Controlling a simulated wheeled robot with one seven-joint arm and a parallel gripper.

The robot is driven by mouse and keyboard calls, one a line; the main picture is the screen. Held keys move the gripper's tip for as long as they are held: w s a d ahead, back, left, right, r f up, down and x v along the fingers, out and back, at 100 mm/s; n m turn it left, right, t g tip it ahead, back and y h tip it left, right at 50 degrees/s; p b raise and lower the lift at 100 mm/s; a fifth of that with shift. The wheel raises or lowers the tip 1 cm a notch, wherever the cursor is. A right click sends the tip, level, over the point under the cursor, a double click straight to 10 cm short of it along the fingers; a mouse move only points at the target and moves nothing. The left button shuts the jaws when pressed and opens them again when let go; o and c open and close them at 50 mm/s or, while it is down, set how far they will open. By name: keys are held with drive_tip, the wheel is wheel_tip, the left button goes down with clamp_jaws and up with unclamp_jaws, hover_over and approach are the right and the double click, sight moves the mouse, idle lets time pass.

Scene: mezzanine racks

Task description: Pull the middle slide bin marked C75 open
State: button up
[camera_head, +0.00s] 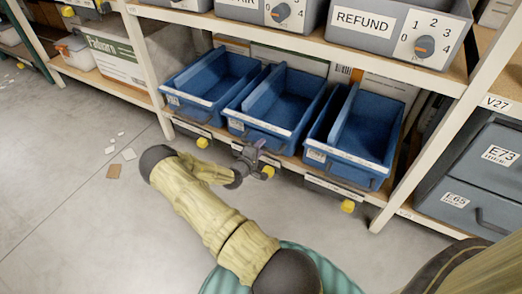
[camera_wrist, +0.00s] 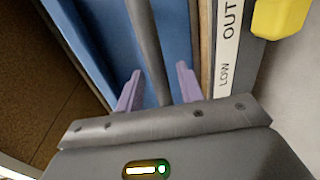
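Three blue slide bins sit side by side on the low shelf. The middle bin (camera_head: 285,112) has a pale label strip along its front rim; its marking is too small to read. My gripper (camera_head: 254,153) is at the lower front of the middle bin. In the wrist view my gripper (camera_wrist: 158,88) is open, its two purple fingers on either side of a grey handle bar (camera_wrist: 147,45). The fingers are apart from the bar, with gaps on both sides. The blue bin front (camera_wrist: 178,38) lies behind the bar.
The left bin (camera_head: 208,84) and right bin (camera_head: 362,132) flank the middle one. Yellow knobs (camera_head: 347,206) hang along the shelf edge. A white post (camera_head: 440,145) stands at right, beside grey drawers (camera_head: 475,175). Grey boxes (camera_head: 400,30) stand above. The floor (camera_head: 75,215) at left is mostly clear.

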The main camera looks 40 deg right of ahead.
drive_tip(key=shift+w+d, duration=0.2)
drive_tip(key=shift+d, duration=0.3)
drive_tip(key=shift+c, duration=0.4)
clamp_jaws()
drive_tip(key=shift+s+a, duration=0.1)
